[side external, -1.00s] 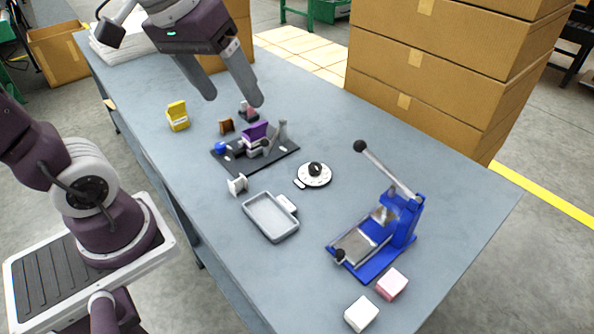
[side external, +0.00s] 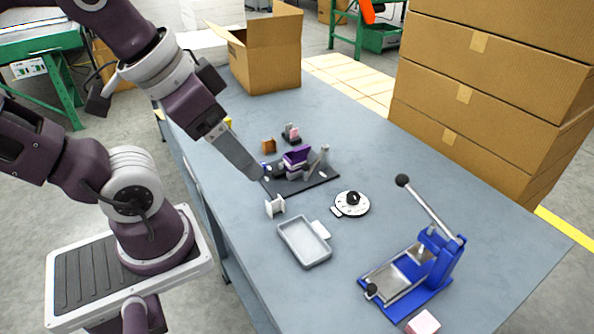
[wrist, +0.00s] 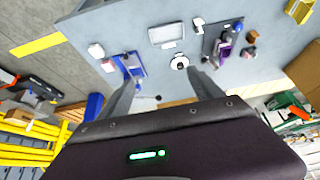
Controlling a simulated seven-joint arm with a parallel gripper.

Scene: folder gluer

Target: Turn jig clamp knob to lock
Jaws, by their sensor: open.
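The jig is a dark plate (side external: 322,180) carrying a purple cradle (side external: 296,155) and a grey upright. A blue round knob at its left end is mostly hidden behind my gripper in the side view; it shows in the wrist view (wrist: 238,27). A white dial (side external: 341,211) with a black knob (side external: 353,197) lies separately, right of the jig. My gripper (side external: 258,178) is beside the jig's left end in the side view, apparently above the table. In the wrist view, its fingers (wrist: 165,78) are spread wide with nothing between them.
A grey tray (side external: 284,232) and a small white bracket (side external: 275,206) lie in front of the jig. A blue lever press (side external: 440,262) stands at right with its handle raised. Small brown and pink pieces sit behind the jig. Stacked cartons (side external: 480,95) line the far side.

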